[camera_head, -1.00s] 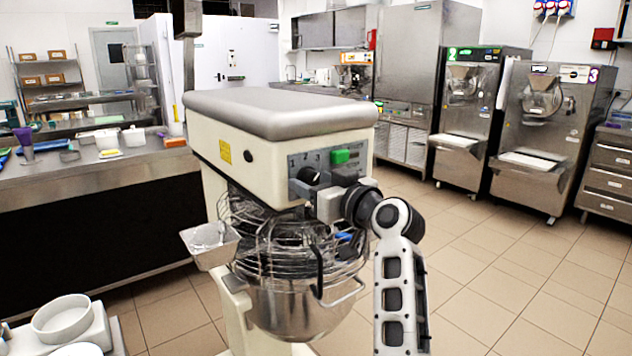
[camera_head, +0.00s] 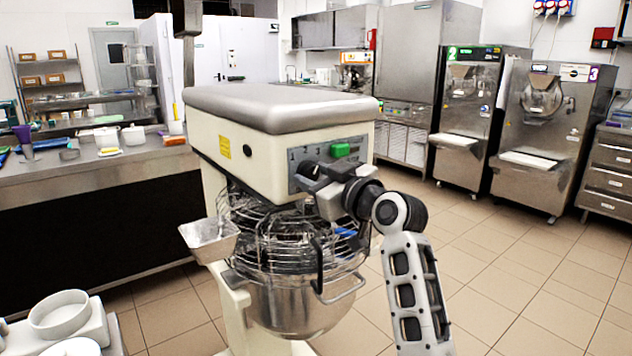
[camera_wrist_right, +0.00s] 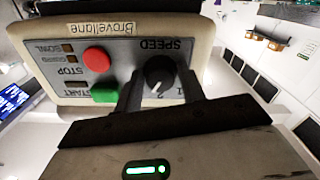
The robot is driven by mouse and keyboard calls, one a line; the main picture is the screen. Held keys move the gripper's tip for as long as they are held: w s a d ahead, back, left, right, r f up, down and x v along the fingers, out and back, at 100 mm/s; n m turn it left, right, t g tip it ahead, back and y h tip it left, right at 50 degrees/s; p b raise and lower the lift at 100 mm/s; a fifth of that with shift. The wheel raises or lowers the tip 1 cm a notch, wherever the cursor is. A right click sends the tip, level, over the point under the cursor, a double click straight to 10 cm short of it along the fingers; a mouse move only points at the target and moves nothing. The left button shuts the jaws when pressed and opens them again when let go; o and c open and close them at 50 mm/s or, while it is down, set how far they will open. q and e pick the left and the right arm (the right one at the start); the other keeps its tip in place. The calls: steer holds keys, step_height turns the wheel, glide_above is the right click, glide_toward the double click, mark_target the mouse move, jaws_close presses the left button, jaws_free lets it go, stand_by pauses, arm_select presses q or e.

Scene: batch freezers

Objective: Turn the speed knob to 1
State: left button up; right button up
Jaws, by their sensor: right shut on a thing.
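The speed knob is a round black knob on the mixer's grey control panel. In the right wrist view the knob (camera_wrist_right: 159,72) shows upside down with the panel, under the word SPEED, with the numbers 1 and 2 near it. My right gripper (camera_wrist_right: 160,92) has one finger on each side of the knob and is shut on it. In the head view my right gripper (camera_head: 308,180) reaches the panel (camera_head: 340,160) from the right and hides most of the knob. The knob's exact setting is hard to read. My left gripper is not in view.
The wire guard (camera_head: 290,240) and steel bowl (camera_head: 295,305) are below. A metal chute (camera_head: 208,238) sticks out left. Floor is free at right.

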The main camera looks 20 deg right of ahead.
steer(key=n, duration=0.2)
steer(key=shift+d+f+n, duration=0.1)
steer(key=shift+n, duration=0.3)
steer(key=n, duration=0.2)
steer(key=shift+n, duration=0.4)
steer(key=shift+n+p, duration=0.3)
steer(key=shift+n, duration=0.6)
steer(key=shift+r+n+p, duration=0.2)
steer(key=shift+n+p, duration=0.35)
steer(key=shift+n, duration=0.35)
steer(key=n+p, duration=0.2)
steer(key=n, duration=0.1)
steer(key=shift+n+p, duration=0.75)
steer(key=shift+n, duration=0.65)
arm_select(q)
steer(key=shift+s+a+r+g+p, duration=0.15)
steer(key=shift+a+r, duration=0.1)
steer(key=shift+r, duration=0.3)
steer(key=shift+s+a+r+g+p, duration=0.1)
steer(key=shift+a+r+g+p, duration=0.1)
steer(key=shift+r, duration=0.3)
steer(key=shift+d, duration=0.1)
arm_select(e)
steer(key=shift+f, duration=0.1)
